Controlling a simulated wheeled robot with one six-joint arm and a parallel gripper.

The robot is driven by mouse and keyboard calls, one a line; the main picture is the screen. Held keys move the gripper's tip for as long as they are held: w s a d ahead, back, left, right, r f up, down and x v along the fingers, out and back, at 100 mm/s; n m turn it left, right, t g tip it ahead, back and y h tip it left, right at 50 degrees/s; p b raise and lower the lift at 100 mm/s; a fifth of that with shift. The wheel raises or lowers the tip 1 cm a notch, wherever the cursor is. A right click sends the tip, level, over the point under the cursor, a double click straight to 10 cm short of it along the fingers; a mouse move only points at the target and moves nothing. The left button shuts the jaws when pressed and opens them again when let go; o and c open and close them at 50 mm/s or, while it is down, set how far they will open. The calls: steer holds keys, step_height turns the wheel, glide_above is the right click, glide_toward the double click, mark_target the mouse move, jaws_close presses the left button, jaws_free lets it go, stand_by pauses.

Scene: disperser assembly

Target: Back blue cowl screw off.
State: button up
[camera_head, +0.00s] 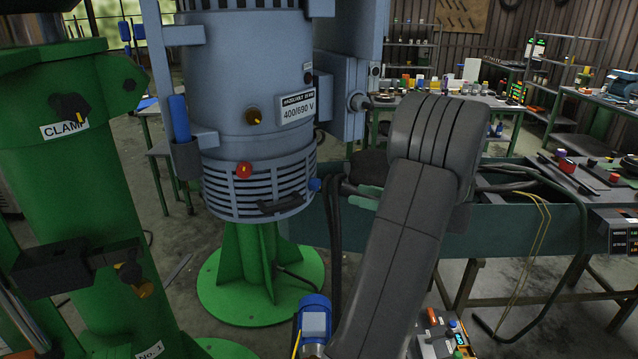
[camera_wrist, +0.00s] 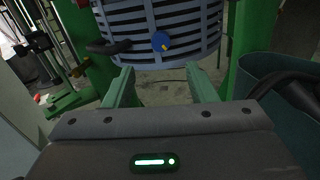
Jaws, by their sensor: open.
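The blue cowl screw (camera_head: 314,184) sits on the right side of the slatted grey cowl (camera_head: 250,190) at the bottom of the motor housing. In the wrist view the blue screw (camera_wrist: 161,41) faces me, with a yellow mark on its face, beyond and above the fingertips. My gripper (camera_wrist: 163,72) is open, its two green fingers apart with nothing between them. In the head view part of my gripper (camera_head: 366,192) shows right of the screw, partly hidden by my arm. A gap separates the fingers from the screw.
A red screw (camera_head: 243,170) and a dark handle (camera_head: 282,204) are on the cowl's front. A green pedestal (camera_head: 262,275) stands below it. A green clamp column (camera_head: 75,180) rises at left. A dark green bench (camera_head: 520,215) with cables is at right.

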mark_target(319, 185)
steer(key=p+x, duration=0.2)
steer(key=x, duration=0.9)
steer(key=shift+w+a+f, duration=0.1)
steer(key=shift+a, duration=0.05)
steer(key=c, duration=1)
